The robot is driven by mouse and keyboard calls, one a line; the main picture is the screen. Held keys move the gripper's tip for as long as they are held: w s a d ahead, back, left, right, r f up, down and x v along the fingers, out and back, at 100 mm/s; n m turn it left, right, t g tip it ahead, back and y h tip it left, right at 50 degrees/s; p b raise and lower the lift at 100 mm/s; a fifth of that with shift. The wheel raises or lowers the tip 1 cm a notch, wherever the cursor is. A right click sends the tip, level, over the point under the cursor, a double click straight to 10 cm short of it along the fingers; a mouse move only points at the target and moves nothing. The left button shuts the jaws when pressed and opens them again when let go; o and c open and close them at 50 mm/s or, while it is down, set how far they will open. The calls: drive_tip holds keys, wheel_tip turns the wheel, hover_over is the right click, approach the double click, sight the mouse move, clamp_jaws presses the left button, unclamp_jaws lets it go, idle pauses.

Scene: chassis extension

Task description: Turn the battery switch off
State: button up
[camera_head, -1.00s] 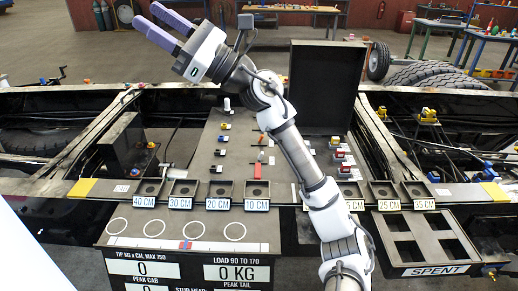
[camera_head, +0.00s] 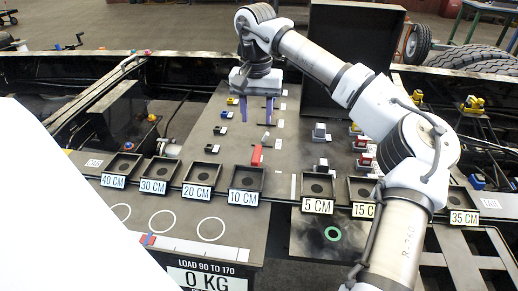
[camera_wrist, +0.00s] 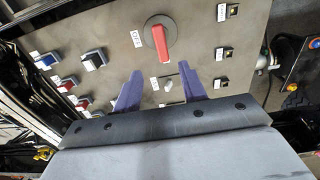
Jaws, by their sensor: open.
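A red rotary handle (camera_wrist: 160,43) on a round dark base sits on the grey panel (camera_wrist: 100,25) in the wrist view, lying nearly in line with the picture's vertical. In the head view the red handle (camera_head: 257,156) is on the panel, nearer the camera than my gripper. My gripper (camera_head: 256,122) is open and empty, its purple fingers pointing down over the panel. In the wrist view the open gripper (camera_wrist: 158,75) has its fingertips just below the handle, apart from it. A small pale knob (camera_wrist: 167,90) shows between the fingers.
Blue and red rocker switches (camera_wrist: 93,60) lie left on the panel in the wrist view. In the head view, labelled trays (camera_head: 247,180) line the panel's near edge. A black open box or lid (camera_head: 350,70) stands behind my arm.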

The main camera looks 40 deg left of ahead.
sight(256, 154)
wheel_tip(256, 154, down, 12)
drive_tip(key=shift+r+p, duration=0.1)
drive_tip(key=shift+p, duration=0.9)
clamp_jaws()
